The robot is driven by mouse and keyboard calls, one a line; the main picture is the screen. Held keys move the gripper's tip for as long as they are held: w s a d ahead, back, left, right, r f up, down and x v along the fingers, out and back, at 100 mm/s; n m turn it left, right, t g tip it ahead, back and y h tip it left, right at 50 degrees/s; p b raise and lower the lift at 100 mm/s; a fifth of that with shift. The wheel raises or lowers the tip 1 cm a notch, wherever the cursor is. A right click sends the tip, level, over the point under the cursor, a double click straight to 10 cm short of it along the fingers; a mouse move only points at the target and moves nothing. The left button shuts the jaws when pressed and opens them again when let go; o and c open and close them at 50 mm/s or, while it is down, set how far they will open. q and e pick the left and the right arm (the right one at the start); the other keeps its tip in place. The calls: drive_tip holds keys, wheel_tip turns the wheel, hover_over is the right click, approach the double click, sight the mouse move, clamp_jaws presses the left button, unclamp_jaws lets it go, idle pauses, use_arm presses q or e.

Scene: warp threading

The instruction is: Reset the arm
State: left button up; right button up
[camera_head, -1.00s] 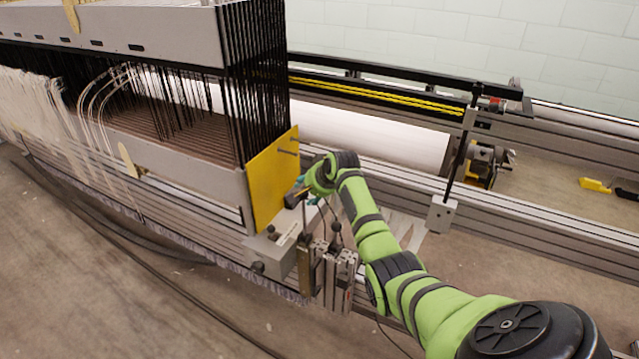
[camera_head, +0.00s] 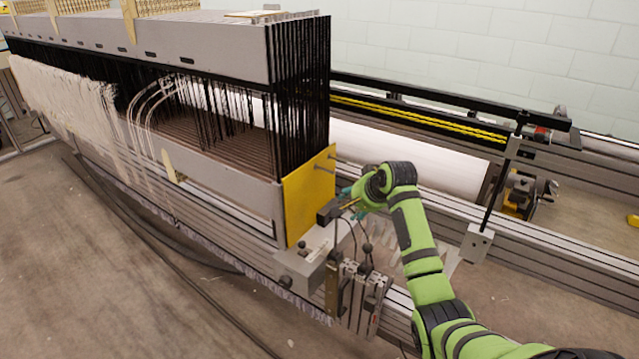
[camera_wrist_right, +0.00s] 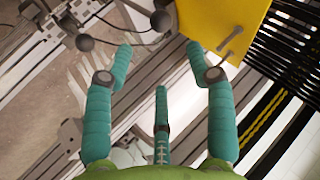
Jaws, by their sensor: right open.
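My green right arm comes in from the lower right in the head view. Its right gripper (camera_head: 350,199) is just to the right of the yellow end plate (camera_head: 308,198) of the warp machine (camera_head: 225,183). In the right wrist view the teal fingers of the right gripper (camera_wrist_right: 158,62) are spread apart, with nothing between them. The yellow plate (camera_wrist_right: 222,22) lies beyond the finger on the right; I cannot tell whether they touch. My left gripper is in neither view.
Black ball-ended levers (camera_head: 366,248) and a metal block (camera_head: 357,297) stand just below the gripper. A white roller (camera_head: 420,158) and a black upright post (camera_head: 500,185) lie behind the arm. Open floor (camera_head: 110,270) spreads at the lower left.

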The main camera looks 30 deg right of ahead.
drive_tip(key=s+a+f+n+g+p, duration=0.1)
drive_tip(key=s+a+f+n, duration=0.15)
drive_tip(key=f, duration=0.75)
drive_tip(key=s+a+f+n+g+p, duration=0.1)
drive_tip(key=s+a+f+g, duration=0.15)
drive_tip(key=f, duration=0.75)
drive_tip(key=s+a+f+n, duration=0.1)
drive_tip(key=s+a+f, duration=0.2)
drive_tip(key=s+f, duration=0.35)
drive_tip(key=s+a+f+n, duration=0.2)
drive_tip(key=s+a+f, duration=0.1)
drive_tip(key=s+f, duration=0.4)
drive_tip(key=s+a+f+n+g+p, duration=0.1)
drive_tip(key=s+a+f, duration=0.3)
drive_tip(key=s, duration=0.7)
drive_tip(key=s+a+f+n+g+p, duration=0.1)
drive_tip(key=s+a+f+n, duration=0.3)
drive_tip(key=s, duration=0.7)
drive_tip(key=s+a+f+n+g+y+p, duration=0.1)
drive_tip(key=s+a+f, duration=0.4)
drive_tip(key=s, duration=0.6)
drive_tip(key=shift+s+a+f+n+g, duration=0.25)
drive_tip(key=shift+a+n+g, duration=0.1)
drive_tip(key=shift+n, duration=0.3)
drive_tip(key=shift+d, duration=0.1)
